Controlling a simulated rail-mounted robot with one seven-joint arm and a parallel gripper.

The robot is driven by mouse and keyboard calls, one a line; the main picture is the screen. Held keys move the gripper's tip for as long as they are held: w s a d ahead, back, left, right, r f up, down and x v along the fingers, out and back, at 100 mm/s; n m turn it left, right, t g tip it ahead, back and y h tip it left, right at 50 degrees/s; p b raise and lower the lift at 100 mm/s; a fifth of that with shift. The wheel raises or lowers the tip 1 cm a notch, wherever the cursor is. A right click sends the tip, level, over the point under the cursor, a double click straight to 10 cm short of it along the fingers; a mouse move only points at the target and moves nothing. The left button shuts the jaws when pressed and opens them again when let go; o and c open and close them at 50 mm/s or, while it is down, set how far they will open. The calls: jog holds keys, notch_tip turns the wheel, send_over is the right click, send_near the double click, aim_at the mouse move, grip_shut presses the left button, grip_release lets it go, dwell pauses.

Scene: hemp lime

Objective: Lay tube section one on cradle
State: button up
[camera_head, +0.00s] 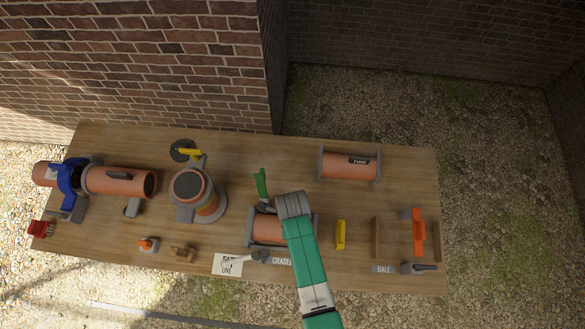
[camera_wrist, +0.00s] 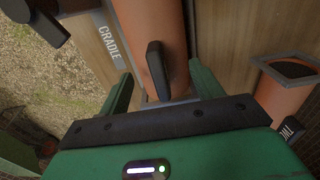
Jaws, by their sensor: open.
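An orange tube section (camera_head: 268,230) lies between grey end supports beside the CRADLE label (camera_head: 282,261). I take it to be section one, but I cannot read its marking. In the wrist view the tube (camera_wrist: 150,30) runs away from me, with its black handle (camera_wrist: 155,68) standing up between my fingers. My gripper (camera_wrist: 160,75) is open, a finger on each side of the handle, with gaps. In the head view my gripper (camera_head: 264,204) is over the tube, and my arm hides its right part. The cradle (camera_head: 249,228) is partly hidden under the tube.
A second tube marked TWO (camera_head: 350,166) lies in a rack at the back right. A clamped pipe (camera_head: 120,181) and an upright orange cylinder (camera_head: 200,192) stand to the left. A yellow block (camera_head: 341,234) and an orange-handled tool (camera_head: 418,232) lie to the right.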

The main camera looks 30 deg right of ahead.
jog(key=shift+r+p, duration=3.45)
jog(key=shift+r, duration=0.1)
jog(key=shift+f, duration=0.1)
